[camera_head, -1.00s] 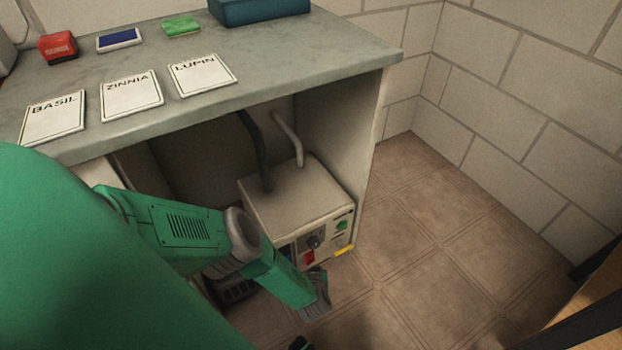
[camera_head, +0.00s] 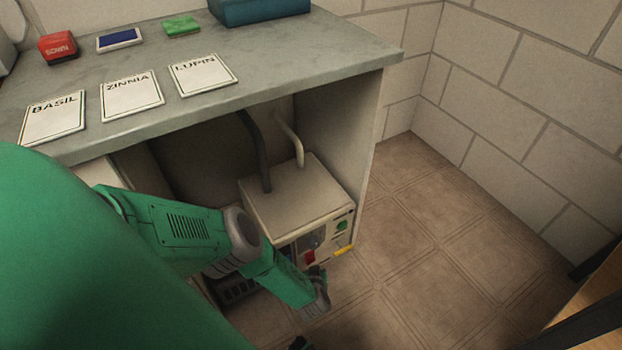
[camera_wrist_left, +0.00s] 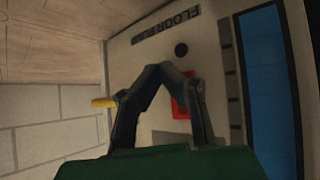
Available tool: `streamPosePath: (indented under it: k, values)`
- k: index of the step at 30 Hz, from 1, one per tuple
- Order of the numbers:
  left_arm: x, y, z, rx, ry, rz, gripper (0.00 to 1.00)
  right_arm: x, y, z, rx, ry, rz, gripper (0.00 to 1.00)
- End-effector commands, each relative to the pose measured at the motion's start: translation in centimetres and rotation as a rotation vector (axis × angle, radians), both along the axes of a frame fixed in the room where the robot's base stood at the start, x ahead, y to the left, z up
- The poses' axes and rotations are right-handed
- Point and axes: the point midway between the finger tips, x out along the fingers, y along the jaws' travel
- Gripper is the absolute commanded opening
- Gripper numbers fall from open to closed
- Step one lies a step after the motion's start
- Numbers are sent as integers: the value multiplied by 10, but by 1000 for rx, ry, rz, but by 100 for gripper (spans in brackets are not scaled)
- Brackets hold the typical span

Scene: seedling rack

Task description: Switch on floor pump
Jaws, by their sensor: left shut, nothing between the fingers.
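The floor pump (camera_head: 296,200) is a pale box on the floor under the bench. Its front panel carries a red switch (camera_head: 310,256) and a green button (camera_head: 341,225). My left gripper (camera_wrist_left: 165,72) is shut and empty in front of the panel, with one finger overlapping part of the red switch. I cannot tell whether it touches. In the head view it is mostly hidden behind my wrist.
Two hoses rise from the pump's top. The bench top (camera_head: 300,60) overhangs the pump, and a side wall (camera_head: 345,125) stands beside it. The tiled floor (camera_head: 430,230) to the right is clear.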

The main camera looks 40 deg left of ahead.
Motion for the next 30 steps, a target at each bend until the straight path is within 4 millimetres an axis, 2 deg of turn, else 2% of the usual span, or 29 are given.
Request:
streamPosePath:
  k: [30]
  values:
    - [3,8,1,0,0,0,0,0,0,0,0,0,0,40]
